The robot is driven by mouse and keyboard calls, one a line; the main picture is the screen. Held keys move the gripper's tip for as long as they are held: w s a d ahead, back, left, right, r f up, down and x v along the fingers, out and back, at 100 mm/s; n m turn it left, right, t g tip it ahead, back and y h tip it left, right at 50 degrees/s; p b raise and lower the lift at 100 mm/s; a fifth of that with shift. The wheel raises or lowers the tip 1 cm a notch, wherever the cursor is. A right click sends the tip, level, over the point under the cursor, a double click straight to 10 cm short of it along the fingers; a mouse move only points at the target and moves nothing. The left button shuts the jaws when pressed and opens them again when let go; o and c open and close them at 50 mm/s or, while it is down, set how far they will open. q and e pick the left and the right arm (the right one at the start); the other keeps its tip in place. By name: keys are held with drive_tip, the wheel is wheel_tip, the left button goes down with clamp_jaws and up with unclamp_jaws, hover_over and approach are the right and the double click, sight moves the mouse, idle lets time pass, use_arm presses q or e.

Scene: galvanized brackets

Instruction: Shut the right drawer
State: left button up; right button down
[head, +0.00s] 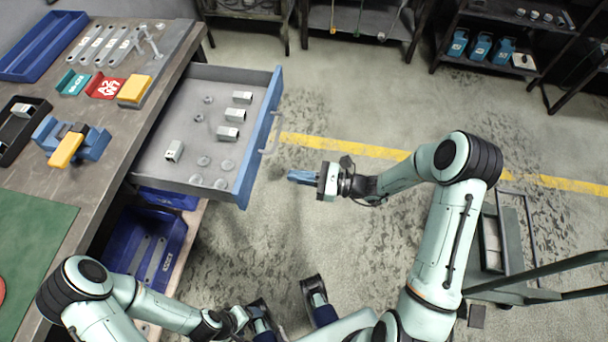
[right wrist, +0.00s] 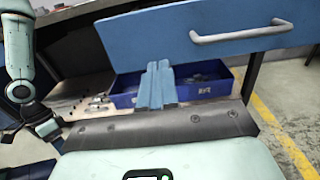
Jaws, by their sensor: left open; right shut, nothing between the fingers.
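The right drawer (head: 190,82) is pulled out from the workbench, with its blue front (head: 256,135) and pale bar handle (head: 270,134) facing right. Metal brackets and small round parts lie inside it. In the right wrist view the blue drawer front (right wrist: 150,38) and its handle (right wrist: 242,35) are at the top. My right gripper (head: 291,176) is shut and empty, just right of the drawer front near its lower end, apart from the handle. Its blue fingers (right wrist: 157,72) also show in the right wrist view. My left gripper (head: 248,317) is open, low in the head view, away from the drawer.
The workbench (head: 125,165) holds blue trays, tools and a green mat (head: 35,245). Blue bins (head: 145,245) stand on a shelf below it. A dark cart (head: 515,245) stands at right. Floor right of the drawer is clear, crossed by a yellow line.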

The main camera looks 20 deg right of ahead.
sight(253, 169)
use_arm(q)
drive_tip(key=shift+w+f, duration=0.15)
drive_tip(key=shift+f, duration=0.1)
use_arm(e)
drive_tip(key=x, duration=0.9)
drive_tip(key=shift+w+a, duration=0.1)
use_arm(q)
drive_tip(key=shift+a, duration=0.1)
use_arm(e)
drive_tip(key=shift+a, duration=0.1)
